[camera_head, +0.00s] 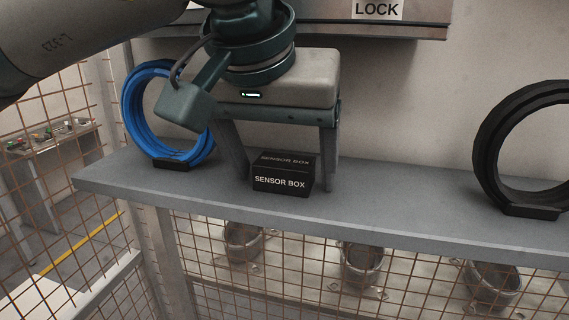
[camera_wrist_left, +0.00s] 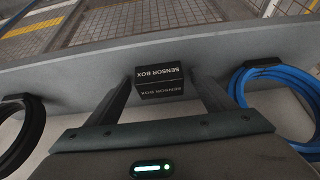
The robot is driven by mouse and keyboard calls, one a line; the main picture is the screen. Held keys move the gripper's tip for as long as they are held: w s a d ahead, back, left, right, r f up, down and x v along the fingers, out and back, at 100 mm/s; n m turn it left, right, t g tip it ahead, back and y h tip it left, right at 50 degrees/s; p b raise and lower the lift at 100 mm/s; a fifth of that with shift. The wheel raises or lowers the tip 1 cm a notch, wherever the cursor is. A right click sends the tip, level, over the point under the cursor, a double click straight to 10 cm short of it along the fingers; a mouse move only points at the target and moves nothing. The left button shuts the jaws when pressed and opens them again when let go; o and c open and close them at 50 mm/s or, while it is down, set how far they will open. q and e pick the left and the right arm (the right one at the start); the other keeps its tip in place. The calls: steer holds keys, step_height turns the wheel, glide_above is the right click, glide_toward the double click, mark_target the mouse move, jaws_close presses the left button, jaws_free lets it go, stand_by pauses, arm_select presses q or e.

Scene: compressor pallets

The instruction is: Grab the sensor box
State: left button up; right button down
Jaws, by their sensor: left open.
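The sensor box (camera_head: 281,182) is a small black box with white "SENSOR BOX" lettering, standing on the grey shelf (camera_head: 400,220). My left gripper (camera_head: 284,186) comes down over it from above, open, with one finger on each side of the box. In the left wrist view the sensor box (camera_wrist_left: 159,83) shows between the two fingertips (camera_wrist_left: 160,88), with a small gap at each side. It does not look gripped. My right gripper is in neither view.
A blue coiled hose (camera_head: 140,118) stands on the shelf left of the gripper. A black ring (camera_head: 489,150) stands at the right. A wall panel marked "LOCK" (camera_head: 377,10) is above. Wire mesh (camera_head: 90,235) runs below and left. The shelf between box and black ring is clear.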

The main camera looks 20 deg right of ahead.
arm_select(q)
steer(key=shift+c, duration=0.7)
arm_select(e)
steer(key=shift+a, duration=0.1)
arm_select(q)
steer(key=c, duration=1)
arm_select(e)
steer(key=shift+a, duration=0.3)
